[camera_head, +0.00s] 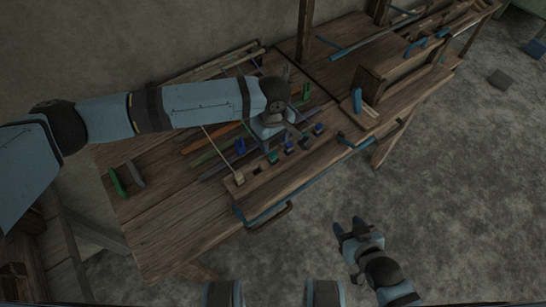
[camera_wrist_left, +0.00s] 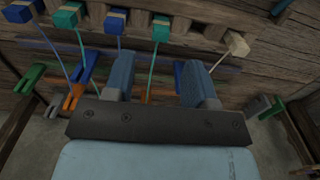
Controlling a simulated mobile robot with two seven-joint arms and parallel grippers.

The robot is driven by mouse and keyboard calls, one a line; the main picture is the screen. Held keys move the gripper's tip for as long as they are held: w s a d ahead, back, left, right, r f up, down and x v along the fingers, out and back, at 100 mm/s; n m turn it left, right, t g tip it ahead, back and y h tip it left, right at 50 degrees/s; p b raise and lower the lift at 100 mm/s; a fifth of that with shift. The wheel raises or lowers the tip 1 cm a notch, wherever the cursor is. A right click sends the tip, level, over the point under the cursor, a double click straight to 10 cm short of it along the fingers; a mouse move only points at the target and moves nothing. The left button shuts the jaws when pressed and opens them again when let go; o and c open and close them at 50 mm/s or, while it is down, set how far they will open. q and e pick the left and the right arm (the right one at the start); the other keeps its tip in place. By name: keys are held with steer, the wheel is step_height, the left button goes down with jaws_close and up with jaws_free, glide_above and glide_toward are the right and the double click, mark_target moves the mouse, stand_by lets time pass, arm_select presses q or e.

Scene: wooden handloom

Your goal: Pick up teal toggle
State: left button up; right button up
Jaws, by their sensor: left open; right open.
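Two teal toggles stand in the row along the loom's front beam: one nearer the beige toggle (camera_head: 272,157), the other further right (camera_head: 305,142). In the left wrist view they are at the upper middle (camera_wrist_left: 160,25) and upper left (camera_wrist_left: 68,15), each with a thin teal rod. My left gripper (camera_head: 268,133) is over the loom just behind the row. Its two fingers (camera_wrist_left: 161,85) are apart, with no toggle head visibly gripped. My right gripper (camera_head: 352,228) is open and empty over the floor in front of the loom.
Blue toggles (camera_head: 289,147) (camera_head: 319,129) alternate with the teal ones. A beige toggle (camera_head: 239,178) stands at the row's left end. Another blue piece (camera_head: 240,146) is behind the row. Green pieces (camera_head: 117,182) lie at left. The left tabletop (camera_head: 160,225) is mostly clear.

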mark_target(272, 153)
arm_select(q)
steer(key=shift+w+a+f, duration=0.1)
steer(key=shift+f, duration=1.65)
steer(key=shift+w+a+f, duration=0.1)
steer(key=shift+f, duration=1.65)
jaws_close()
steer(key=shift+r, duration=0.1)
step_height(272, 153, up, 20)
